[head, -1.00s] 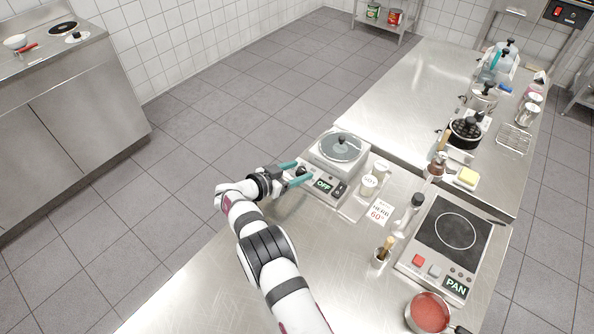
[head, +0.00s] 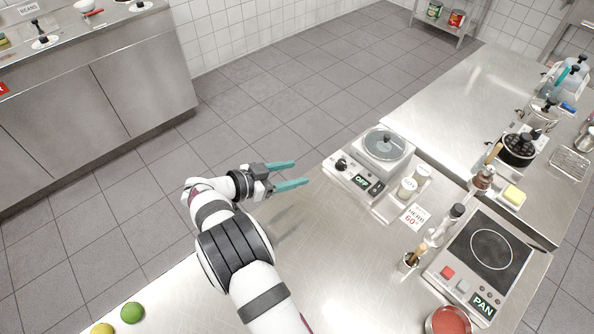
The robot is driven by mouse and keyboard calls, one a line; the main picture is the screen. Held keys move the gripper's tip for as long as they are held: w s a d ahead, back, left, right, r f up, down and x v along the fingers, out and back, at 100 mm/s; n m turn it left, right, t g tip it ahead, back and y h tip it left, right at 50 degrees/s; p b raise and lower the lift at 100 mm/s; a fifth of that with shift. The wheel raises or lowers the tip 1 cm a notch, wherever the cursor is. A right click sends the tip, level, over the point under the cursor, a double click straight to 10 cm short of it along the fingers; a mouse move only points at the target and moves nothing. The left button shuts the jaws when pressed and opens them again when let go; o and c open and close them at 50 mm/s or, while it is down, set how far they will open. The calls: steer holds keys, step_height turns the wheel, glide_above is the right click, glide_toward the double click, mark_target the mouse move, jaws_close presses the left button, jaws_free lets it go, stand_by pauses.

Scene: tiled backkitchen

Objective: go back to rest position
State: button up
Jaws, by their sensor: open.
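My gripper (head: 300,173) is open and empty, its two teal fingers apart and pointing right. It hangs over the left edge of the steel worktop (head: 300,235). The nearest thing is the grey appliance (head: 342,179) with a black knob, an OFF display and a lidded pot (head: 384,146) on it. A visible gap separates my fingertips from this appliance.
Right of the gripper stand small jars (head: 408,186), a HERB 60 card (head: 415,216) and a hob (head: 490,248) marked PAN. A pan of red sauce (head: 449,321) is at the front. A green fruit (head: 132,312) and a yellow one (head: 102,329) lie at lower left.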

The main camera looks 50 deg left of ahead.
steer(key=w+d+r+m+y, duration=0.2)
steer(key=w+r+y, duration=0.3)
steer(key=w+r, duration=0.9)
steer(key=w+d+r+n+g+y, duration=0.1)
steer(key=d+r+g+y, duration=0.1)
steer(key=d+r, duration=0.3)
steer(key=w+d+r+n+g+y, duration=0.1)
steer(key=d+r+g+y, duration=0.1)
steer(key=d, duration=0.5)
steer(key=s+d+f+m+g+h, duration=0.1)
steer(key=s+d+f+g, duration=0.1)
steer(key=s+d, duration=0.8)
steer(key=s+d+f+m+g+h, duration=0.1)
steer(key=s+d+g, duration=0.3)
steer(key=s+d, duration=0.6)
steer(key=s+d+f+m+g+h, duration=0.2)
steer(key=s+d+f+g+h, duration=0.1)
steer(key=s+d, duration=0.7)
steer(key=shift+s+d+f+g, duration=0.3)
steer(key=shift+s+f, duration=0.05)
steer(key=shift+f, duration=0.25)
